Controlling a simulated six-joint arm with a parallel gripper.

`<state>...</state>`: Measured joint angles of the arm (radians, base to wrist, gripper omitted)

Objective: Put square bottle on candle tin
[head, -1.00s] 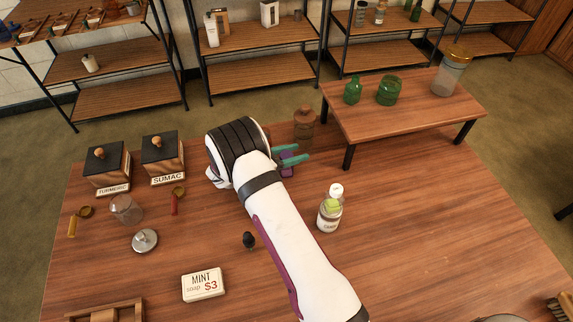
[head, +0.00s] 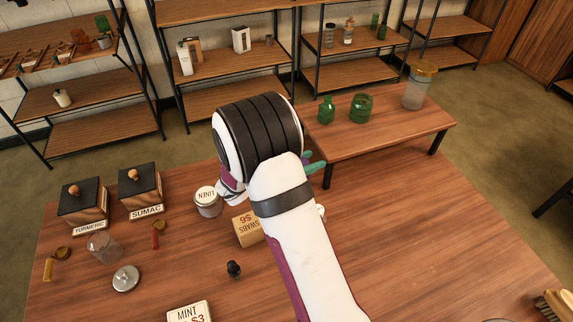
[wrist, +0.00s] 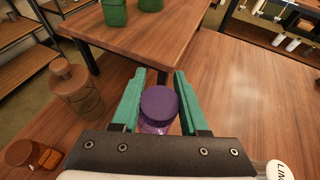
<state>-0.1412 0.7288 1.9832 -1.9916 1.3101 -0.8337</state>
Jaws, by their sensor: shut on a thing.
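My gripper (wrist: 159,82) is shut on a purple bottle with a round, dark purple cap (wrist: 159,105), which appears to be the square bottle. It is upright between the teal fingers, and its lower body is hidden. In the head view my gripper's fingers (head: 315,163) show only partly behind my wrist, and the bottle is hidden there. The candle tin appears to be the pale round tin marked LINEN (head: 207,202), left of my forearm on the table. My gripper is apart from it, farther back and to the right.
A brown jar (wrist: 76,90) stands left of my gripper, near a small amber jar (wrist: 35,155). A raised bench (head: 390,130) with green glassware is behind. The table's right side is mostly clear.

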